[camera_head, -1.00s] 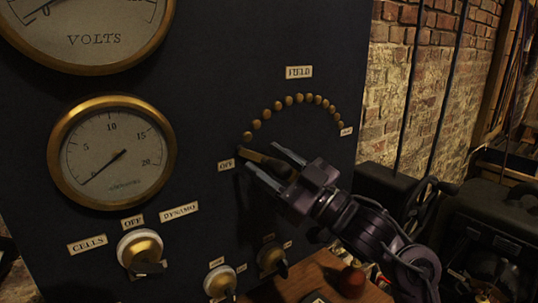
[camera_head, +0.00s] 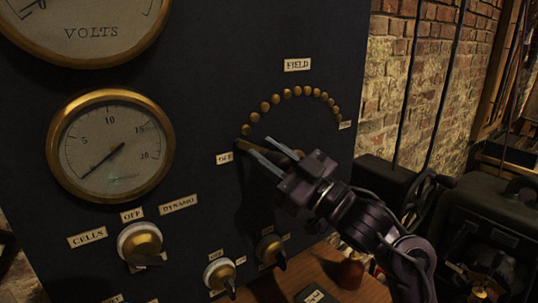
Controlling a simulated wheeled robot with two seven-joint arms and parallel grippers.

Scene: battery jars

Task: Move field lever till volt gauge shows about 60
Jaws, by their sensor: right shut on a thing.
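The volt gauge (camera_head: 84,32), a brass-rimmed dial marked VOLTS, is cut off by the top left of the head view. Only the low end of its scale and a bit of dark needle show, so its reading cannot be told. The field lever (camera_head: 246,147) is a brownish handle near the OFF label, at the left end of an arc of brass studs (camera_head: 287,93) under the FIELD label. My right gripper (camera_head: 259,146) is shut on the lever, its fingers on either side and hiding part of it. My left gripper is not in view.
A second brass gauge (camera_head: 113,146) sits below, its needle at the low end. Several knobs, including the CELLS/DYNAMO switch (camera_head: 140,242), line the lower panel. A wooden surface (camera_head: 330,268) lies below my right arm. A brick wall (camera_head: 395,105) stands beyond the panel.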

